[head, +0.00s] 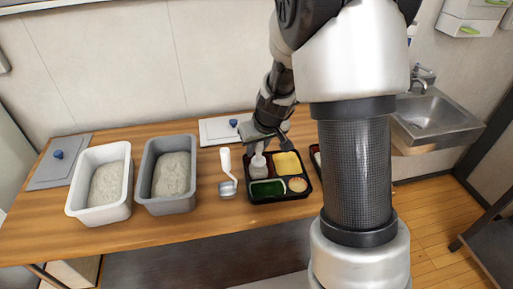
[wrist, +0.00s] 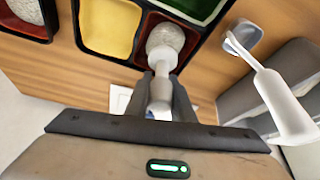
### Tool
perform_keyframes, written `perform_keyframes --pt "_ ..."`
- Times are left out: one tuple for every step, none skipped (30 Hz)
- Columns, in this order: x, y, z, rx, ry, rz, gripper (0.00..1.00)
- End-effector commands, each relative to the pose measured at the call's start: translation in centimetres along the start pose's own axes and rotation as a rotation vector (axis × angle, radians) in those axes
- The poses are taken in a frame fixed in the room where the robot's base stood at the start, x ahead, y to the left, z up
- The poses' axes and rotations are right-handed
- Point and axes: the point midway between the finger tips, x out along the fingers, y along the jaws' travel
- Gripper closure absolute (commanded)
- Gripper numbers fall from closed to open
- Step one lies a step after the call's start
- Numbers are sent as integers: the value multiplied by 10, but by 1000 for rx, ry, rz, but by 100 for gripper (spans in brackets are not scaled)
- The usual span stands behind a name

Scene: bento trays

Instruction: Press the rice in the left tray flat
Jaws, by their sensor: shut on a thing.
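The left tray (head: 249,198) is a black bento tray with a green, a yellow and a small round-filled compartment. It also shows in the wrist view (wrist: 128,62). My gripper (wrist: 161,88) is shut on the handle of a pale presser (wrist: 160,98). In the head view my gripper (head: 262,138) is above the tray's back left compartment, with the presser (head: 258,160) upright below it. The presser's lower end is in or just over that red-lined compartment. Speckled white rice (wrist: 166,36) shows around that end. Contact and the rice's flatness cannot be told.
A scoop (head: 227,187) lies left of the tray. A grey tub (head: 168,206) and a white tub (head: 100,215), both holding rice, stand farther left. Another tray (head: 316,156) is mostly hidden by my arm. A sink (head: 435,118) is at right.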

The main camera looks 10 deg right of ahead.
Motion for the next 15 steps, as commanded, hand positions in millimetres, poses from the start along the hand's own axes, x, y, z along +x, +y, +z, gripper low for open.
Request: perform_keyframes --pt "2 0 0 0 1 0 100" --pt "2 0 1 0 1 0 100" --pt "3 0 1 0 1 0 100" --pt "3 0 1 0 1 0 100" --pt "4 0 1 0 1 0 100" --pt "5 0 2 0 1 0 100" --pt "5 0 2 0 1 0 100" --pt "6 0 2 0 1 0 100" --pt "6 0 2 0 1 0 100" --pt "7 0 3 0 1 0 100" --pt "8 0 3 0 1 0 100" --pt "8 0 3 0 1 0 100" --pt "9 0 4 0 1 0 100" --pt "9 0 4 0 1 0 100" --pt "10 0 4 0 1 0 100"
